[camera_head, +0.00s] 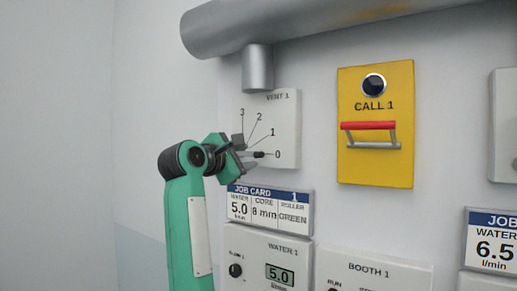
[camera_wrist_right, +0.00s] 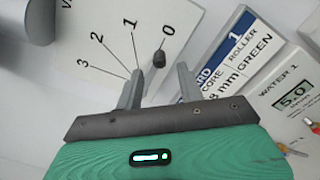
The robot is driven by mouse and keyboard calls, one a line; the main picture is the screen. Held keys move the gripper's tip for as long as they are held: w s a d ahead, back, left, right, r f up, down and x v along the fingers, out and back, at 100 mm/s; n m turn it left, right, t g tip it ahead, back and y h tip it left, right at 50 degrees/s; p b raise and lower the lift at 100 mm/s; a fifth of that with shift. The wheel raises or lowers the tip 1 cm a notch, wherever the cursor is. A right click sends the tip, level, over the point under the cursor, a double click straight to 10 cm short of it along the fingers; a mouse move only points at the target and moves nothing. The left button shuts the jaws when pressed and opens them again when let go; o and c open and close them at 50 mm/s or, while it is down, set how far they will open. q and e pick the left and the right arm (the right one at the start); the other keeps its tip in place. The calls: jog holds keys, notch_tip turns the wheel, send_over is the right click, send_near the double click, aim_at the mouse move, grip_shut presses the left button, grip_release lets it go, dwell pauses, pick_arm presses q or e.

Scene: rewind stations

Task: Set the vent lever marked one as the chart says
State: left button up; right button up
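The vent 1 panel (camera_head: 283,108) is a white plate with marks 0 to 3 fanned out on it. Its lever has a black knob (camera_head: 259,154) pointing at the 0 mark; the knob (camera_wrist_right: 159,57) also shows in the right wrist view. My right gripper (camera_head: 246,153) is at the panel's lower left, its fingers on either side of the lever. In the right wrist view the gripper (camera_wrist_right: 160,72) is open, with the knob just beyond and between the fingertips. Contact cannot be told. My left gripper is not in view. No vent chart shows.
Job card 1 (camera_head: 270,208) reads water 5.0, core 8 mm, roller green. Below it is the water 1 panel (camera_head: 256,250). A yellow call 1 panel (camera_head: 376,170) with a red-topped handle stands to the right. A grey pipe (camera_head: 300,25) runs above.

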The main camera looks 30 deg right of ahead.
aim_at(255, 154)
jog(key=p+x, duration=0.1)
jog(key=x, duration=0.3)
jog(key=shift+w+d+r+p, duration=0.1)
jog(key=shift+d+r+p, duration=0.05)
jog(key=shift+d+p, duration=0.2)
jog(key=shift+x, duration=0.8)
jog(key=shift+f, duration=0.25)
grip_shut()
